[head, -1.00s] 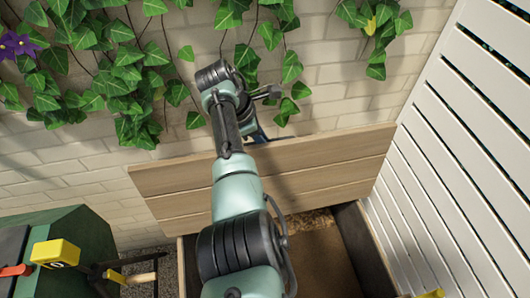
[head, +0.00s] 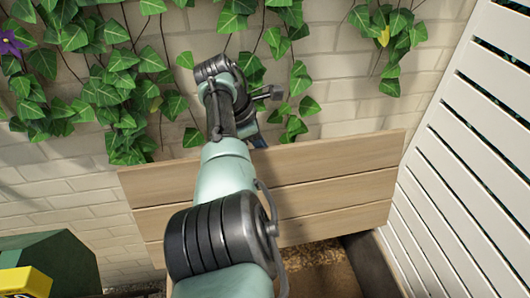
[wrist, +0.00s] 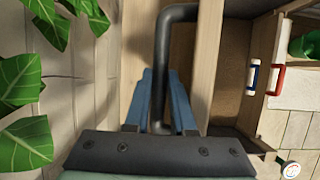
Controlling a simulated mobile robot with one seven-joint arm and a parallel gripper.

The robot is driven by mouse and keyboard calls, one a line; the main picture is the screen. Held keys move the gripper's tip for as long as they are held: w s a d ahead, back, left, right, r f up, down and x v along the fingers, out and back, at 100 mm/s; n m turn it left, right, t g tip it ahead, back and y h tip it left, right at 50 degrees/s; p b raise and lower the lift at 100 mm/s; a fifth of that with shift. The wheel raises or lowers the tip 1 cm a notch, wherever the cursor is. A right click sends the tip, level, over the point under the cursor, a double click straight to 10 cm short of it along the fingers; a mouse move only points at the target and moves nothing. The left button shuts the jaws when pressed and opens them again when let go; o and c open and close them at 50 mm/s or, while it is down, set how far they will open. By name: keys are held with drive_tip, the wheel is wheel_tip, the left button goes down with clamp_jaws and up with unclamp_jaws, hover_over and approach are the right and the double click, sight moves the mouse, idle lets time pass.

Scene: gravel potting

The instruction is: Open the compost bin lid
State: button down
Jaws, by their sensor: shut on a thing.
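The compost bin lid (head: 335,180) is a light wooden plank board. It stands raised and tilted up at the back of the bin, in front of the brick wall. The bin (head: 372,262) is open below it, with brown compost (head: 322,278) inside. My gripper's blue fingers (wrist: 163,115) are closed around a black bar handle (wrist: 178,14) on the lid in the wrist view. In the head view my gripper is mostly hidden behind the lid's top edge; only a bit of blue shows.
A white slatted fence (head: 470,140) stands close on the right. Ivy (head: 125,95) hangs on the brick wall (head: 70,192) behind. A green box (head: 50,258) and a yellow object (head: 25,281) are at lower left. Red and blue handles (wrist: 276,78) show at right in the wrist view.

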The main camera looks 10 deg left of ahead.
drive_tip(key=shift+w+a+f, duration=0.25)
drive_tip(key=shift+a+f, duration=0.05)
drive_tip(key=shift+f, duration=0.2)
drive_tip(key=c, duration=0.8)
unclamp_jaws()
drive_tip(key=shift+o, duration=0.2)
drive_tip(key=shift+a+r, duration=0.1)
drive_tip(key=shift+r, duration=0.35)
drive_tip(key=v, duration=1.3)
drive_tip(key=shift+d+r, duration=0.2)
drive_tip(key=shift+d, duration=0.05)
drive_tip(key=shift+s, duration=0.1)
